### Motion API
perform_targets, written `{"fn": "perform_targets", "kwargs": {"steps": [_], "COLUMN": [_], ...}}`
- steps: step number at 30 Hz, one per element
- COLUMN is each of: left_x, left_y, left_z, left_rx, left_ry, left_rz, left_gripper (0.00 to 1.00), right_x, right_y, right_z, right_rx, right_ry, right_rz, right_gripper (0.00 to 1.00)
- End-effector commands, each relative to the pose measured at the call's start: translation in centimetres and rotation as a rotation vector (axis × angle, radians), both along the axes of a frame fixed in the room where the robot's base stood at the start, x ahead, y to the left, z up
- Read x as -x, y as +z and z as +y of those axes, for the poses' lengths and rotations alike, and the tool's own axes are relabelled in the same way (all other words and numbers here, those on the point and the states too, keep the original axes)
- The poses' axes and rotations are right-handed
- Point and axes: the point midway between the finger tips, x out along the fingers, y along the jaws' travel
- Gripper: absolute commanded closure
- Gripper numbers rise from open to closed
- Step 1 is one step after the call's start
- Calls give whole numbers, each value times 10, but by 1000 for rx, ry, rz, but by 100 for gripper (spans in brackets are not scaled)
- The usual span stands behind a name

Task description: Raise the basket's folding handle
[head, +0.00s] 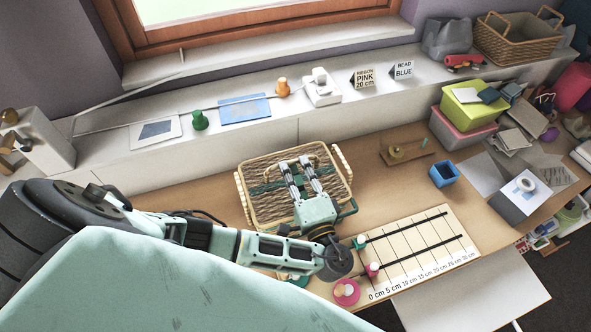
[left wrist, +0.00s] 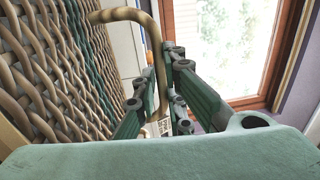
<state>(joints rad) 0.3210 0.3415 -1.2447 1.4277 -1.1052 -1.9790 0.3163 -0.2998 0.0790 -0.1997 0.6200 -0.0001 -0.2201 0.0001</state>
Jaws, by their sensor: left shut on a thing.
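The woven basket (head: 262,210), tan with dark green bands, stands on the wooden table below the window ledge. My left gripper (head: 294,163) reaches over it from the front, its fingers at the far part of the basket. In the left wrist view, the basket's weave (left wrist: 60,70) fills the left side. The tan rod of the folding handle (left wrist: 150,28) bends at the top and runs down between the green fingers (left wrist: 166,108), which are shut on it. The handle's lower part is hidden by the fingers and the wrist. My right gripper is not in view.
A measuring board (head: 425,250) lies right of the basket, with spools (head: 346,291) at its near left end. A blue cup (head: 444,174) and a wooden spool stand (head: 405,152) are further right. Green and pink boxes (head: 465,110) stand at the right. Ledge items line the back.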

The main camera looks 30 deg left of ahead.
Motion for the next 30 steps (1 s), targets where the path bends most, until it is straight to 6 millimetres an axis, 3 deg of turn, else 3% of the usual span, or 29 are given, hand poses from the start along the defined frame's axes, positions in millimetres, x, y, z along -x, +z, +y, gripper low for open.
{"fn": "perform_targets", "kwargs": {"steps": [6, 7, 13, 23, 30], "left_x": [2, 1, 1, 2, 25], "left_y": [-3, -3, -2, -1, -7], "left_z": [0, 0, 0, -2, -30], "left_rx": [2, 2, 2, 2, 7], "left_ry": [2, 2, 1, 0, 0], "left_rz": [8, 8, 5, 4, 9], "left_gripper": [100, 89, 73, 73, 73], "right_x": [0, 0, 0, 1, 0], "right_y": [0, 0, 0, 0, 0], "right_z": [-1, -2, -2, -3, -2], "right_rx": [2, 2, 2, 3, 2], "right_ry": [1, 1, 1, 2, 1], "right_rz": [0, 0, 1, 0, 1], "right_gripper": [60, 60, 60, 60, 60]}}
